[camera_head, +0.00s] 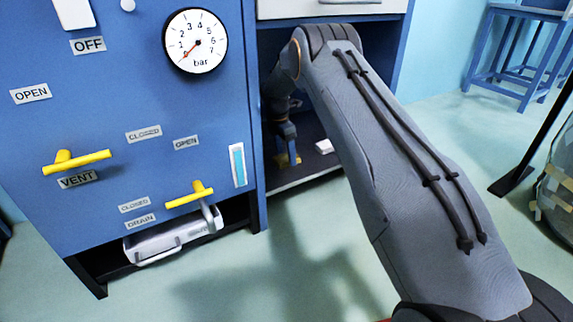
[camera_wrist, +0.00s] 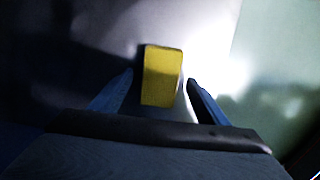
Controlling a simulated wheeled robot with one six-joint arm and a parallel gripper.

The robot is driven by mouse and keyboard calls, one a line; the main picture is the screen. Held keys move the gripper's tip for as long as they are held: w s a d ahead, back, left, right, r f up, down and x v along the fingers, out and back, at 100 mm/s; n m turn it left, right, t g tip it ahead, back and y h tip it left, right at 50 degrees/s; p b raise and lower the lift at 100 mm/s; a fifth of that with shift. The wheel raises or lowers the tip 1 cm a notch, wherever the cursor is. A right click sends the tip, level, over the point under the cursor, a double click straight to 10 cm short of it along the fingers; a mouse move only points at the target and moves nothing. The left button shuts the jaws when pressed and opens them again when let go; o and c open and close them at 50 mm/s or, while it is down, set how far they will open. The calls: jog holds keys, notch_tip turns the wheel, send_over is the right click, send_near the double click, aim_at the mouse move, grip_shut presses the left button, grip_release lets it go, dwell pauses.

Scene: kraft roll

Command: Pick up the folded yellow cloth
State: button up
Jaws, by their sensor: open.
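The folded yellow cloth (camera_wrist: 162,75) is a small upright rectangle in the middle of the wrist view, lying on a dark surface. My gripper (camera_wrist: 160,80) is open, with one blue finger to the left of the cloth and one to the right. Gaps show on both sides, so neither finger appears to touch it. In the head view my gripper (camera_head: 285,134) is inside the dark open compartment of the blue cabinet.
The blue panel (camera_head: 110,110) with a gauge (camera_head: 195,41) and yellow handles closes off the left side. A drawer front (camera_head: 330,8) is above. A blue stool (camera_head: 515,55) stands far right.

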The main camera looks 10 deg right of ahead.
aim_at(286, 157)
jog(key=shift+d+f, duration=0.1)
jog(key=shift+f, duration=0.45)
jog(key=shift+c, duration=0.2)
jog(key=c, duration=1.1)
notch_tip(286, 157, up, 10)
jog(key=p, duration=0.4)
jog(key=shift+p, duration=0.4)
